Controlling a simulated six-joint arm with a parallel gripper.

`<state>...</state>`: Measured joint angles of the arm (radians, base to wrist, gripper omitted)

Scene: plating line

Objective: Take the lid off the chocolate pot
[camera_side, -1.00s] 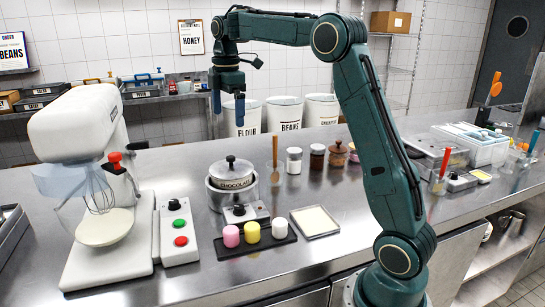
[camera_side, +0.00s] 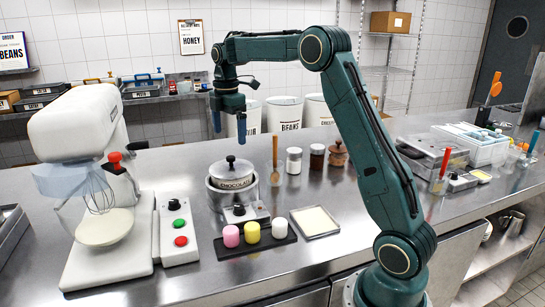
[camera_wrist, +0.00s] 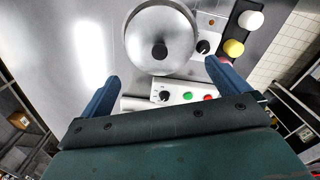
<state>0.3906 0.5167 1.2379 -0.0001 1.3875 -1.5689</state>
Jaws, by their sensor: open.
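The chocolate pot (camera_side: 233,192) stands on the steel counter, with its metal lid (camera_side: 231,166) seated on top and a dark round knob (camera_side: 231,159) upright in the middle. My gripper (camera_side: 229,124) hangs above and behind the pot in the side view, pointing down, its blue fingers spread and empty. In the wrist view, the lid (camera_wrist: 160,30) and its dark knob (camera_wrist: 159,50) lie beyond the fingertips of my gripper (camera_wrist: 162,75), roughly centred between them. The gripper is apart from the lid.
A stand mixer (camera_side: 85,150) with a glass bowl and a button box (camera_side: 179,230) stand left of the pot. In front is a dark tray (camera_side: 255,243) with pink, yellow and white pieces. A wooden spoon (camera_side: 275,150) and jars (camera_side: 317,156) stand to the right.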

